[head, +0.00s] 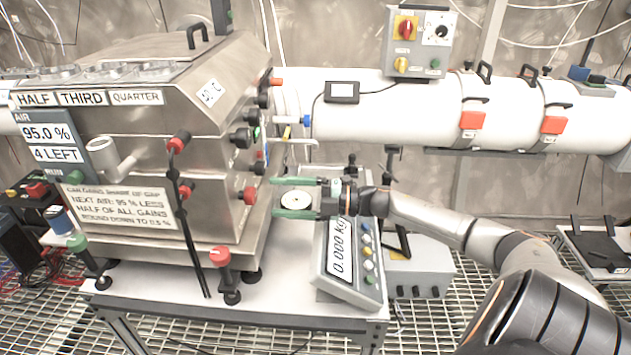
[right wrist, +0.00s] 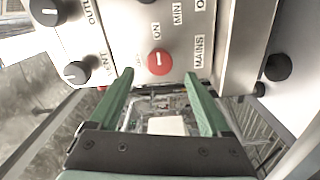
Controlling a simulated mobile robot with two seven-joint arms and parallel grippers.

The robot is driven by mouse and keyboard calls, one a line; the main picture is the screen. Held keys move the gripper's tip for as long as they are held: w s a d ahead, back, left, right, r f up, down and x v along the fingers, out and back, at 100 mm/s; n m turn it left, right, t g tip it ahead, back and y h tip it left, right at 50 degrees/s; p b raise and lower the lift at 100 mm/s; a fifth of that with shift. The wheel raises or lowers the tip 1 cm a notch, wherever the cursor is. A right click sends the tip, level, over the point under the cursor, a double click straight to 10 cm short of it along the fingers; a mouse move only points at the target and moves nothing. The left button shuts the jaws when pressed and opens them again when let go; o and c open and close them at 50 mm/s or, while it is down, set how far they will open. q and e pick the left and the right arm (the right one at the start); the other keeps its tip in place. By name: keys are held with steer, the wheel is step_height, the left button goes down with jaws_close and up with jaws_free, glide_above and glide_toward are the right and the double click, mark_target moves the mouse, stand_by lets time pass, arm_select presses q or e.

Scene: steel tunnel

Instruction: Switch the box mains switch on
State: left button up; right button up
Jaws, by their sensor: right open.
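The steel box (head: 150,130) stands on the bench at the left in the head view. Its right side carries several black and red knobs. In the right wrist view, a round red knob (right wrist: 159,61) sits beside the labels ON and MAINS on the steel panel (right wrist: 130,40). It has a small pale mark, and I cannot tell its set position. My right gripper (head: 281,197) is open with green fingers, pointing at the box side. In the wrist view its fingertips (right wrist: 159,76) lie either side of the red knob's line, apart from it. My left gripper is out of view.
A scale with a round pan (head: 297,201) and a display reading 0.000 kg (head: 340,250) is under and beside my right gripper. Black knobs (right wrist: 46,10) sit left of the red knob. A long white tube (head: 400,110) runs behind. A red-topped post (head: 220,258) stands at the bench front.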

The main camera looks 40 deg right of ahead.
steer(key=v, duration=0.8)
stand_by(0.6)
